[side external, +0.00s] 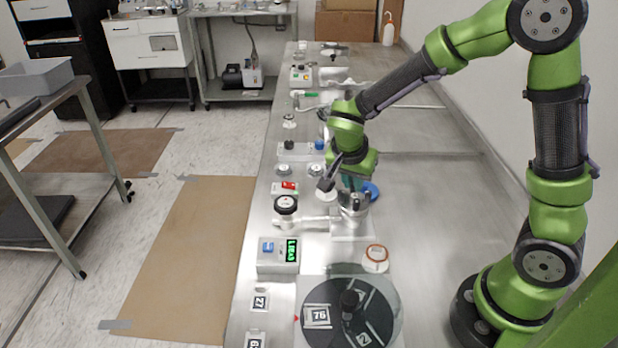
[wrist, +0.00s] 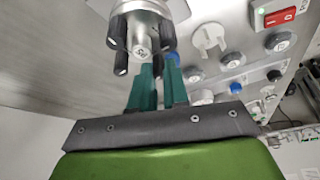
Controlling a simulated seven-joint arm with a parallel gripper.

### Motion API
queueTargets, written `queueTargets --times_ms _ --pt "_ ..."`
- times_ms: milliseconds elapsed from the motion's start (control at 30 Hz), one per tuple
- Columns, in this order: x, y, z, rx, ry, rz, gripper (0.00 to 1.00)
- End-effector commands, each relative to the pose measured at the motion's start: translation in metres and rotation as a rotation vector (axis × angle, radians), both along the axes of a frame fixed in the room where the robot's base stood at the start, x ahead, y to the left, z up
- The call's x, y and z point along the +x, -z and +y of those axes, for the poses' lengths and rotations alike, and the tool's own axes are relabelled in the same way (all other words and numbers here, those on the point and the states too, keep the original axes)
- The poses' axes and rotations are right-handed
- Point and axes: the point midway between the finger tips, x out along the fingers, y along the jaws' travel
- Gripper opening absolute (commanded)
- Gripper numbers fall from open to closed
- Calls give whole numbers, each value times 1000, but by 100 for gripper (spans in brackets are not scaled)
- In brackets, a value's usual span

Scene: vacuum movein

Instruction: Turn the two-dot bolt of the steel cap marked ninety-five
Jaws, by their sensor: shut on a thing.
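The steel cap (side external: 350,212) stands on a steel fitting on the bench in the side view. In the wrist view the cap (wrist: 141,32) fills the top centre, with several black bolts around it and a small white label whose number I cannot read clearly. My gripper (side external: 353,186) is over the cap, its teal fingers pointing down. In the wrist view my gripper (wrist: 159,68) has its fingertips close together at the cap's near edge, shut on a bolt there. The fingers largely hide that bolt. One black bolt (wrist: 121,65) beside it shows pale marks on its end; I cannot count dots.
A round black turntable (side external: 330,295) with numbered blocks is in front. A blue disc (side external: 371,190) lies behind the cap. The bench's right side is clear.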

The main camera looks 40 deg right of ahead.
Motion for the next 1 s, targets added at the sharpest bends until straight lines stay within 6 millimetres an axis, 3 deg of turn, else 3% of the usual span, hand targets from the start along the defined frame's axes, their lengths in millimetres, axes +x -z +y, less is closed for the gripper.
queueTargets --times_ms 1000 --pt "-4 -1 -4 0 -839 -3 0"
